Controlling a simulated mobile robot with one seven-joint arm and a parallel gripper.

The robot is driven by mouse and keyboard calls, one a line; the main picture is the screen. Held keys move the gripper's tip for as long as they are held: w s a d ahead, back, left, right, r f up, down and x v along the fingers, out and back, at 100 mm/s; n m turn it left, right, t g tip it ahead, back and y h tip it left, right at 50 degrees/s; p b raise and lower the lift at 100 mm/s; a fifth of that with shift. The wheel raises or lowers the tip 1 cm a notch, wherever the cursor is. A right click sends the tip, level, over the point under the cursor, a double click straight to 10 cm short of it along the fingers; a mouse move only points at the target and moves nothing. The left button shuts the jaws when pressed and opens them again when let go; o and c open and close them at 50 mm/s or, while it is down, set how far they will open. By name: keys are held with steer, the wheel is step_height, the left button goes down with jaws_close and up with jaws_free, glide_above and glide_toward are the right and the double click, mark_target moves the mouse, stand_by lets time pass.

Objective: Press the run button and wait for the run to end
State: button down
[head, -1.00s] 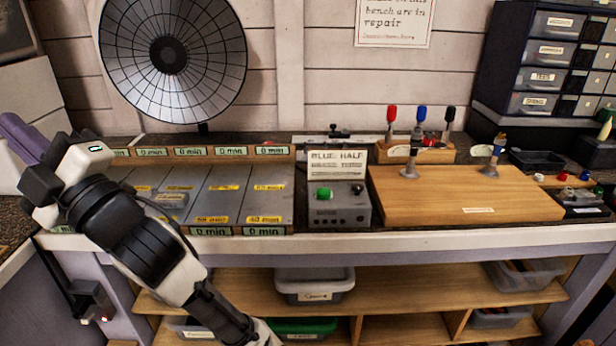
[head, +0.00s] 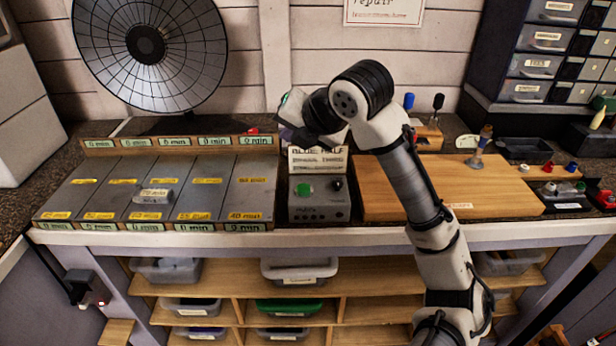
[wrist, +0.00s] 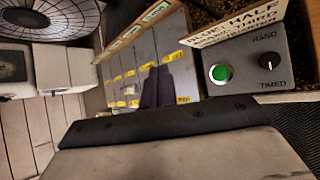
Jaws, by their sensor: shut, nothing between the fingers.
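The grey control box (head: 319,208) stands on the bench with a round green button (head: 304,188) on its face. In the wrist view the green button (wrist: 220,73) is in the upper right, unobstructed, beside a black knob (wrist: 268,61) between the words HAND and TIMED. In the wrist view my gripper (wrist: 157,88) shows purple fingers, shut and empty, apart from the button.
Left of the box lies a grey panel (head: 205,190) with yellow labels, a small grey block (head: 152,196) and tiles reading 0 min. A wooden board (head: 400,200) lies to the right, with upright tools behind it. A round dish (head: 150,45) stands at the back left.

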mark_target(307, 190)
steer(key=d, duration=0.3)
steer(key=shift+s+f+n+g+h, duration=0.2)
steer(key=shift+s+n+g+h, duration=0.05)
steer(key=shift+n+g+h, duration=0.05)
steer(key=shift+a, duration=0.1)
step_height(307, 190, down, 9)
steer(key=b, duration=0.6)
steer(key=shift+r, duration=0.1)
steer(key=shift+b, duration=0.3)
stand_by(1.4)
steer(key=shift+f+b, duration=0.3)
steer(key=shift+f, duration=0.1)
steer(key=shift+f+b, duration=0.5)
steer(key=shift+f, duration=0.05)
stand_by(0.5)
steer(key=shift+r, duration=0.15)
steer(key=shift+r+p, duration=0.65)
steer(key=shift+r, duration=0.15)
